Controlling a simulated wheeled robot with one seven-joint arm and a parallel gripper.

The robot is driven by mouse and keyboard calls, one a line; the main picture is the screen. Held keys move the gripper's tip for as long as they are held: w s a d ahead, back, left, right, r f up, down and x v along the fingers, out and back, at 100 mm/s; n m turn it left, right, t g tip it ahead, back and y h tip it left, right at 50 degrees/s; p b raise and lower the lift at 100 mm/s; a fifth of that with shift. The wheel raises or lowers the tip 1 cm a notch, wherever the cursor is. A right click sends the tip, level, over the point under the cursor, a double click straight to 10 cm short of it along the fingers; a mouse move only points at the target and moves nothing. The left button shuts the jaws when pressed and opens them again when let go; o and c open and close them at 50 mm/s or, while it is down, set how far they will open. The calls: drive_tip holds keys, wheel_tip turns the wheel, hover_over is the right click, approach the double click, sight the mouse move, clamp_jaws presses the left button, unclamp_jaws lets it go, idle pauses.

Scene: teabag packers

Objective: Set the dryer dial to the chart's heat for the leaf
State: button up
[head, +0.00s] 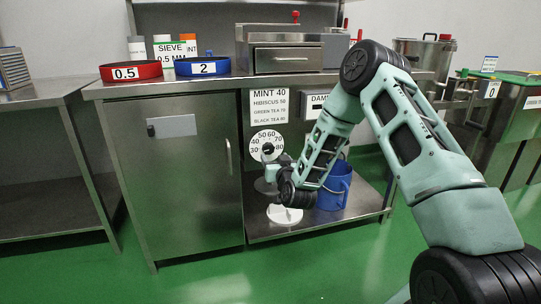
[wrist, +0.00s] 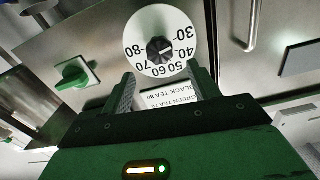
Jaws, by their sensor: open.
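The white dryer dial (head: 267,146) is on the front below the counter, numbered about 30 to 80. In the wrist view the dial (wrist: 172,20) appears upside down, with a dark knob (wrist: 160,50) at its centre. A pale mark shows on the knob, but its exact setting is unclear. The chart (head: 269,93) above the dial lists mint 40, hibiscus 50, green tea 70 and black tea, which reads 80 up close. My gripper (head: 272,178) is just below the dial. In the wrist view my gripper (wrist: 160,76) is open and empty, its fingers to either side below the knob.
A green knob (wrist: 77,72) is beside the dial in the wrist view. A blue bucket (head: 334,190) stands on the lower shelf. A cabinet door with a handle (head: 229,156) is left of the dial. A red sieve (head: 131,72) and blue sieve (head: 202,67) are on the counter.

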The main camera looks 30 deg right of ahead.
sight(270, 149)
drive_tip(key=b+x, duration=0.1)
drive_tip(key=x, duration=0.5)
drive_tip(key=shift+w, duration=0.15)
drive_tip(key=c, duration=1)
drive_tip(key=shift+o, duration=0.2)
drive_tip(key=shift+m, duration=0.3)
drive_tip(key=m, duration=0.3)
drive_tip(key=shift+d+m, duration=0.1)
drive_tip(key=shift+m, duration=0.2)
drive_tip(key=shift+f+m+p, duration=0.1)
drive_tip(key=shift+m+p, duration=0.25)
drive_tip(key=shift+m, duration=1.45)
